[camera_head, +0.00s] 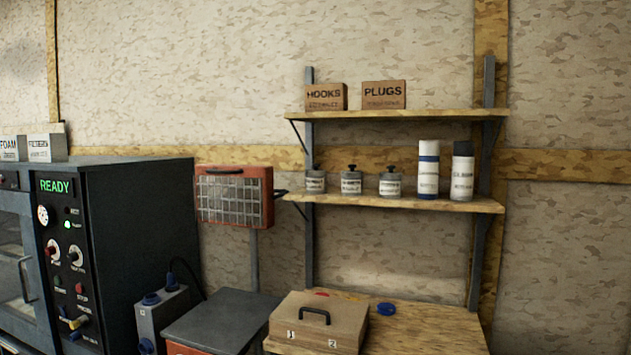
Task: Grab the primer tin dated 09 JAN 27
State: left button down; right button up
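Three small grey tins with dark lids and pale labels stand on the lower wall shelf: a left tin (315,181), a middle tin (351,181) and a right tin (390,183). The print on their labels is too small to read, so I cannot tell which is primer or which bears the date 09 JAN 27. They stand upright and apart from one another on the lower shelf board (410,202). Neither of my grippers shows in the head view.
A blue-banded canister (428,172) and a dark-topped canister (462,172) stand right of the tins. HOOKS (326,98) and PLUGS (384,95) boxes sit above. Below are a handled wooden box (319,320) and blue object (386,309). A READY cabinet (130,240) stands left.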

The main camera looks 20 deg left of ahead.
aim_at(317, 183)
jog(key=i+j+z, duration=0.15)
jog(key=j+z, duration=0.15)
jog(key=j, duration=0.2)
jog(key=i+j+z, duration=0.1)
jog(key=j+z, duration=0.25)
jog(key=j, duration=0.15)
jog(key=j+z, duration=0.3)
jog(key=j, duration=0.2)
